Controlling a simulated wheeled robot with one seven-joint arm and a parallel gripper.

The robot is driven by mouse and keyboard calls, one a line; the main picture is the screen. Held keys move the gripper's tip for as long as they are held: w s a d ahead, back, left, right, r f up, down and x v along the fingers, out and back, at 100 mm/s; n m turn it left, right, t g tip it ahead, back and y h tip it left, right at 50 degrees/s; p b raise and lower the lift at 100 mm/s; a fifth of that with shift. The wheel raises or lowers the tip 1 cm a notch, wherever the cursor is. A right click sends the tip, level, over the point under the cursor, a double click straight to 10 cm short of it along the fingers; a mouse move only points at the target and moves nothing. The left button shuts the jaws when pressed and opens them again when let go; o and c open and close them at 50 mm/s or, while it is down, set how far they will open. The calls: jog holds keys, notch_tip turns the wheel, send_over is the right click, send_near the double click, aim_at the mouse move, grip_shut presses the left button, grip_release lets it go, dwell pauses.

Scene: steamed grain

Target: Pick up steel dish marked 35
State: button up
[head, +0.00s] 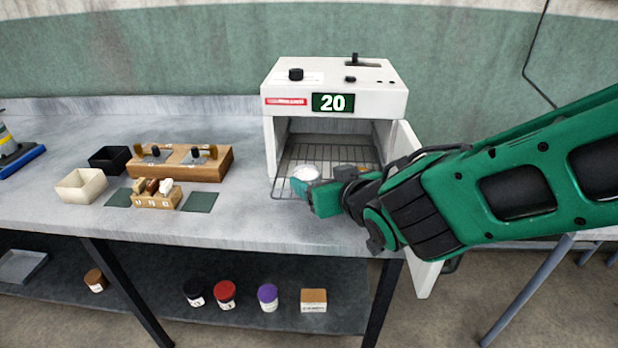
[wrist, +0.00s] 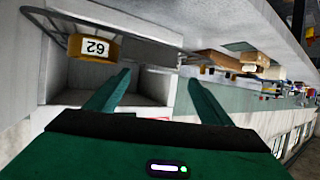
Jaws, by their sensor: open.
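A shiny steel dish (head: 305,172) with pale contents sits at the front of the wire rack in the open oven (head: 335,83), in the head view. Its marking is not legible, and I see no 35 anywhere. My gripper (head: 315,193) is open just in front of it, overlapping it from this angle. The wrist view looks upside down; there the two green fingers (wrist: 158,78) are apart with nothing between them.
The oven display shows 20, and its door (head: 408,190) stands open on the right, beside my arm. A wooden block (head: 180,162), a black box (head: 110,159) and a cream box (head: 82,186) stand left on the bench. Bare bench lies left of the oven.

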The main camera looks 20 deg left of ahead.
aim_at(302, 170)
jog(key=shift+x, duration=3)
jog(key=shift+s+a, duration=0.1)
jog(key=c, duration=1.2)
